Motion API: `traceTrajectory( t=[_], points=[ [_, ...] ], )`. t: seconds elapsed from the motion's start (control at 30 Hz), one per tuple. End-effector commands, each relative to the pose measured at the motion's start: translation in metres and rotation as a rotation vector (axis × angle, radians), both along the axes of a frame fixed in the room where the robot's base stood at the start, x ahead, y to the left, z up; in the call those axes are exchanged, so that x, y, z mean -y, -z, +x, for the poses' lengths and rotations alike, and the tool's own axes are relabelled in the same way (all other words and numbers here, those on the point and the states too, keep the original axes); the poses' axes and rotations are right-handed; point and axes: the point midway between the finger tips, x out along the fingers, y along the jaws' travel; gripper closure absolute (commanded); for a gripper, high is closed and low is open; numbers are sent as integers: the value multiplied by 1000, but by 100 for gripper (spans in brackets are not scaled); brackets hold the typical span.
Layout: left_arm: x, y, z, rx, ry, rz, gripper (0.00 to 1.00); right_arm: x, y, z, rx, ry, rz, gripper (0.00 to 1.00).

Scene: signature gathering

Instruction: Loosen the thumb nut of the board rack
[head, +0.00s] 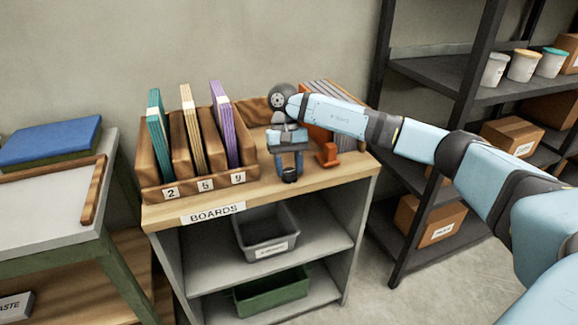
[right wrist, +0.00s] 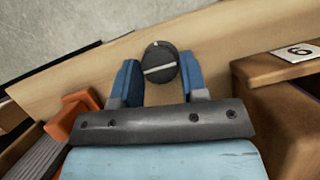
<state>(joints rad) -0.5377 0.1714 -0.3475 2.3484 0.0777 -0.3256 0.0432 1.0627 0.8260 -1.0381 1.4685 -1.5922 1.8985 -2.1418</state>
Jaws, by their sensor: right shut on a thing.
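The wooden board rack (head: 148,180) stands on the left part of the cabinet top. It holds a teal board (head: 158,125), a cream board (head: 192,125) and a purple board (head: 224,125) upright. The thumb nut (right wrist: 160,62) is a dark round knob with a pale line across its face. In the head view the nut (head: 290,176) shows at the tips of my right gripper (head: 289,164), right of the rack. The blue fingers of my right gripper (right wrist: 158,74) are shut on the nut, one on each side. My left gripper is out of view.
An orange holder (head: 328,154) with grey panels is close to the right of my right gripper. Number labels (head: 204,185) are on the rack's front. A grey bin (head: 266,238) and a green bin (head: 272,297) sit on shelves below. Dark shelving (head: 436,78) stands at right.

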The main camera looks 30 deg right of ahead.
Motion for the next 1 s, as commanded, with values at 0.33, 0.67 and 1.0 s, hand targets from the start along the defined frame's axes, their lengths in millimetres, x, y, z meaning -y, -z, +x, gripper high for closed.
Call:
traceTrajectory(
  t=[0.33,0.67,1.0],
  points=[
    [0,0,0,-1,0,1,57,0,0,0,0,0,1,35],
    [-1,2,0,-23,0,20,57,4,-27,10,2,2,1,35],
    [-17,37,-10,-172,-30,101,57,15,-100,37,3,2,0,35]
  ],
)
